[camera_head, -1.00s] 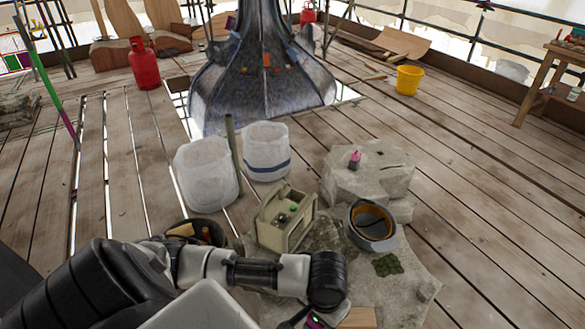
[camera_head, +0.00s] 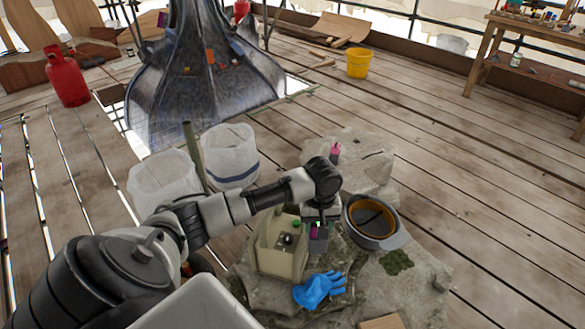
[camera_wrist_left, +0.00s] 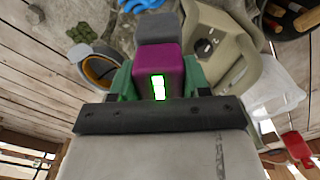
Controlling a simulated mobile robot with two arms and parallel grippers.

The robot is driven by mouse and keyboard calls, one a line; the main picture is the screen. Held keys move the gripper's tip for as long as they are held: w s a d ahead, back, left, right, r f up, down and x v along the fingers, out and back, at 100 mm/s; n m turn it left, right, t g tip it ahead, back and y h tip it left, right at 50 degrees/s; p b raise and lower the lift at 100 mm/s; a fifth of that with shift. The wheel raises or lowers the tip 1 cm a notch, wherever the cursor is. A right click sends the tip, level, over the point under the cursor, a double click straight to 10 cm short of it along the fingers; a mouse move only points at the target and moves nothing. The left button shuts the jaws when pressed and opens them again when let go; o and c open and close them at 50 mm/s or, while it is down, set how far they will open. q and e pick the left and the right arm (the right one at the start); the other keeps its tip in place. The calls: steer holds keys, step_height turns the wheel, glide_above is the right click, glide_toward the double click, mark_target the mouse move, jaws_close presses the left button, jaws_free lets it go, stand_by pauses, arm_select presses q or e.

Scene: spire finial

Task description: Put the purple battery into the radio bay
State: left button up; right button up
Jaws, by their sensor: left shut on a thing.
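The purple battery (camera_head: 316,233) is held in my left gripper (camera_head: 318,222), just right of the radio. In the left wrist view the battery (camera_wrist_left: 157,62) shows a purple body and a grey end, between the green fingertips of the left gripper (camera_wrist_left: 157,82). The cream-green radio (camera_head: 276,250) stands on a stone slab, and it also shows in the left wrist view (camera_wrist_left: 228,35), beyond and right of the battery. My right gripper is not in view.
A blue glove (camera_head: 320,288) lies in front on the slab (camera_head: 375,285). A pink-topped bottle (camera_head: 335,153) stands on a stone block behind. White buckets (camera_head: 229,157) stand behind the radio.

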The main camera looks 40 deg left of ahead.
arm_select(q)
steer(key=w+a+n+b, duration=0.4)
steer(key=a+n+b, duration=0.1)
steer(key=a+n, duration=0.25)
steer(key=w+a+n+b, duration=0.5)
steer(key=a+n, duration=0.1)
steer(key=a, duration=0.3)
steer(key=f+b, duration=0.1)
steer(key=f, duration=0.2)
steer(key=f+b, duration=0.1)
steer(key=f, duration=0.3)
steer(key=f+b, duration=0.1)
steer(key=f, duration=0.2)
steer(key=shift+a+f+b, duration=0.35)
steer(key=shift+r, duration=0.1)
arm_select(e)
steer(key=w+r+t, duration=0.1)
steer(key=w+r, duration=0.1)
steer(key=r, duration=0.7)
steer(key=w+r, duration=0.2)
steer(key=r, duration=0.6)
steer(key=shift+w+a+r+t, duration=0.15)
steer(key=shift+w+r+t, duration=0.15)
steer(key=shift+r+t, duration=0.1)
arm_select(q)
steer(key=o, duration=1.1)
steer(key=shift+c, duration=0.2)
